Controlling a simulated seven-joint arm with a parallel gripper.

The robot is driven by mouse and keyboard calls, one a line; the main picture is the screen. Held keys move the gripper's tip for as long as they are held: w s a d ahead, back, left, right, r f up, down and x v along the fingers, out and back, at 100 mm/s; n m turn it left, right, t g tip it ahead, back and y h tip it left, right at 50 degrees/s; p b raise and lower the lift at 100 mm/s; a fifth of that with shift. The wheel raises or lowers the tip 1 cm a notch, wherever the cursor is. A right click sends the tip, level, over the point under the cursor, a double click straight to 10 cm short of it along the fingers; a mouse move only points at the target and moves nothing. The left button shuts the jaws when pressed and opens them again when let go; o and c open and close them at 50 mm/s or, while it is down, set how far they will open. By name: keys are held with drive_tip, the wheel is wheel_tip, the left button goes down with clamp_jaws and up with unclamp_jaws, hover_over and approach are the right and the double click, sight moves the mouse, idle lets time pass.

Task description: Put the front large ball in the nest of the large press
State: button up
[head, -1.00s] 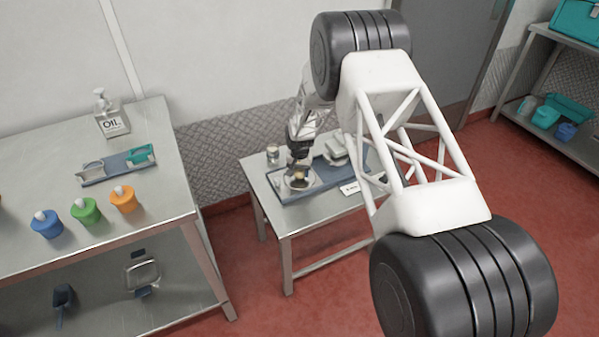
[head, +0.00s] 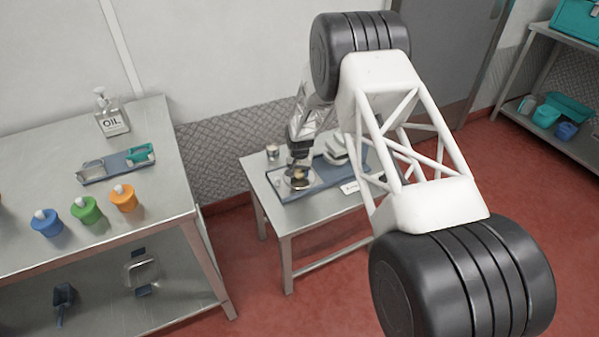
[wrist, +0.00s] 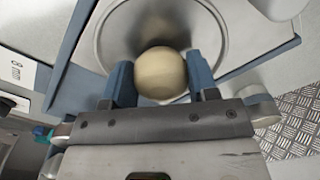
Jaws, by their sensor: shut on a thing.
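A cream-coloured ball (wrist: 161,73) sits between the two blue fingers of my gripper (wrist: 163,80) in the wrist view, with a finger against each side. My gripper is shut on it. Behind the ball is a round, shiny metal dish (wrist: 108,32), and the ball overlaps its near edge. I cannot tell whether the ball touches the dish. In the head view my gripper (head: 299,172) points down over the left end of the small table, with the ball small and blurred below it. I cannot make out a press nest for certain.
The small metal table (head: 290,222) carries a blue tray (head: 322,180), a pale block-like object (head: 337,149) and a small can (head: 272,152).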

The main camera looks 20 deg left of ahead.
drive_tip(key=shift+f, duration=0.35)
idle(0.4)
drive_tip(key=o, duration=1.3)
drive_tip(key=shift+c, duration=0.2)
drive_tip(key=shift+r, duration=3.5)
